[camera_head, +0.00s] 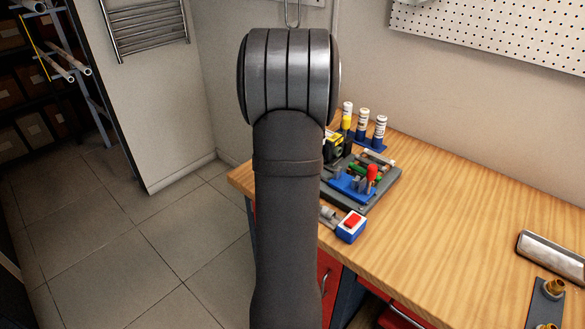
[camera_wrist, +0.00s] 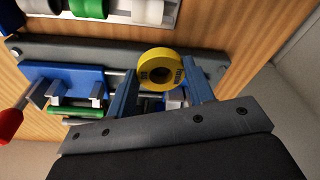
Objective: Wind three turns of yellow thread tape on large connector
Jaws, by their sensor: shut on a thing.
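My gripper (camera_wrist: 163,82) shows in the wrist view, with one blue finger on each side of a yellow tape roll (camera_wrist: 171,55). It is shut on this roll, whose round face and hole point toward the camera. Silvery metal parts show just below the roll, partly hidden by the gripper; I cannot tell whether one is the large connector. In the head view my arm hides most of the gripper. Two brass fittings (camera_head: 555,287) stand on a dark plate at the lower right of the bench; I cannot tell whether either is the large connector.
A dark tray (camera_head: 385,183) bears a blue clamp (camera_wrist: 62,82), green parts and a red knob (camera_head: 372,173). White and green rolls (camera_wrist: 90,8) sit beyond it. A blue-and-white box with a red top (camera_head: 351,225) stands at the bench edge. The bench's middle is clear.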

